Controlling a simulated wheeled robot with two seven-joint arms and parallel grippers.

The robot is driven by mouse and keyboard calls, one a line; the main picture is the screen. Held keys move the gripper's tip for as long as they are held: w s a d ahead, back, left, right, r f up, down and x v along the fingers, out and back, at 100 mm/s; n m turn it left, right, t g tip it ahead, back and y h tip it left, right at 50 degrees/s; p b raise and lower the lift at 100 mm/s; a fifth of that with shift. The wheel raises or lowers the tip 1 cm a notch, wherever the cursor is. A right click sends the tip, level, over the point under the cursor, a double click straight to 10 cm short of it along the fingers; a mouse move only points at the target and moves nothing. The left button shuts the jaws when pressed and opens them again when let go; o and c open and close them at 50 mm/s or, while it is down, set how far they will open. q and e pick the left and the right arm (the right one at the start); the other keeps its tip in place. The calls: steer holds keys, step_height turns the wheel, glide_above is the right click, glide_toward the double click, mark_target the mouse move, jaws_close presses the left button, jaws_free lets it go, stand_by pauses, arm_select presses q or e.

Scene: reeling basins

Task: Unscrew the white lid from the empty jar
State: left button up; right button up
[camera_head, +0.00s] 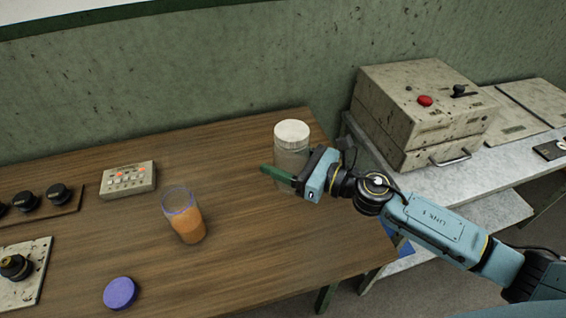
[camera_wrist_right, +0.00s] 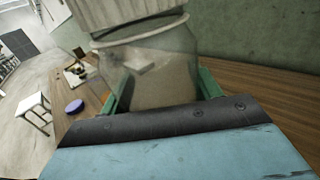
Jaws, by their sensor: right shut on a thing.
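The jar (camera_head: 290,162) is clear and stands upright near the back of the wooden table, with the white lid (camera_head: 291,132) on top. My right gripper (camera_head: 278,177) reaches in from the right, low on the jar. In the right wrist view its green fingers (camera_wrist_right: 160,95) are on both sides of the jar (camera_wrist_right: 150,72), shut on its body below the lid (camera_wrist_right: 125,14). The jar looks empty. My left gripper is in neither view.
A glass jar with orange contents (camera_head: 185,216) stands left of centre, with a purple lid (camera_head: 120,293) near the front edge. A button box (camera_head: 128,180) and black knobs lie further left. A metal machine with a red button (camera_head: 425,100) stands on the right bench. The table between is clear.

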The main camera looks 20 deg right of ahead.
steer(key=shift+o, duration=1.3)
steer(key=c, duration=0.7)
steer(key=shift+o, duration=0.2)
steer(key=shift+d+r+m+t+h, duration=0.1)
steer(key=shift+r+m+t+h, duration=0.3)
steer(key=shift+r+t+h, duration=0.1)
steer(key=shift+s+d+r+m+t+h, duration=0.15)
steer(key=shift+d+r+m+t+h, duration=0.1)
steer(key=shift+m+t+h, duration=0.3)
steer(key=shift+s+d+r+m+t+h, duration=0.15)
steer(key=shift+d+r+m+t+h, duration=0.2)
steer(key=shift+h, duration=0.3)
steer(key=s+d+m+t+h, duration=0.3)
steer(key=d+m+h, duration=0.3)
steer(key=h, duration=0.3)
steer(key=shift+s+d+r+m+h, duration=0.35)
steer(key=shift+s+m+h, duration=0.05)
steer(key=shift+s, duration=0.05)
